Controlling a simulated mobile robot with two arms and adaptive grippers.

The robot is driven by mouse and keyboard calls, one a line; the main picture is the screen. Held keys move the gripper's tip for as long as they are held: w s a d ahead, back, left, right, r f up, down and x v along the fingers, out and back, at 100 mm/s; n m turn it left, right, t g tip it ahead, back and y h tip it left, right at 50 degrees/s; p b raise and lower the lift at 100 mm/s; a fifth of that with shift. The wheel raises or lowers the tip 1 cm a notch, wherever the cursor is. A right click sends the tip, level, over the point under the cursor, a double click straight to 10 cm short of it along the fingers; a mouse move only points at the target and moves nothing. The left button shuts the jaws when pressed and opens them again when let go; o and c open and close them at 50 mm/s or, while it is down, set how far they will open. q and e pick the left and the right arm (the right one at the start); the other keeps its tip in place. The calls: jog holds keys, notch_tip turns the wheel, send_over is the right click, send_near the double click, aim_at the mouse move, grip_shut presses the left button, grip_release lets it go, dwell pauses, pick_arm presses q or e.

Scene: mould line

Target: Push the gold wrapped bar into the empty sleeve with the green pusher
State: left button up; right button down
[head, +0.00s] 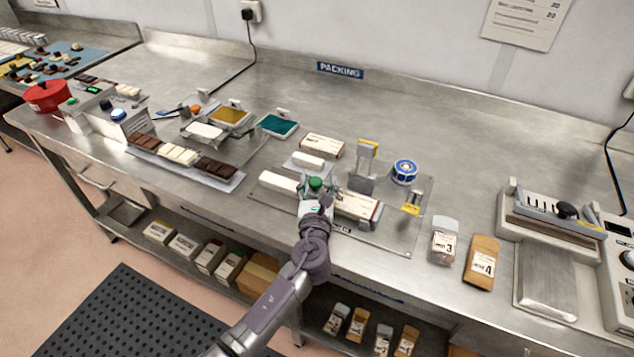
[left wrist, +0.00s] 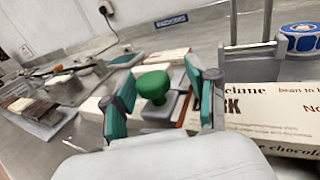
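The green pusher's round knob (head: 315,184) stands upright on the packing plate (head: 400,240). The knob also shows in the left wrist view (left wrist: 153,84). My left gripper (head: 316,198) is open, with its teal-padded fingers (left wrist: 160,105) on either side of the knob and a visible gap. A cream printed sleeve (head: 358,206) lies just right of the gripper; its long side fills the right of the wrist view (left wrist: 285,115). I cannot tell whether it is empty. I cannot make out the gold wrapped bar; my gripper hides part of the plate. My right gripper is out of view.
A white block (head: 278,182) lies left of the gripper, and another printed box (head: 322,145) lies behind. A metal upright (head: 362,170) and a blue tape roll (head: 404,172) stand behind the sleeve. Pouches (head: 445,243) and a sealer (head: 550,215) are at right.

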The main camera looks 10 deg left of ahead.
pick_arm(q)
jog(key=shift+a, duration=0.1)
jog(key=s, duration=1.2)
jog(key=shift+d, duration=0.35)
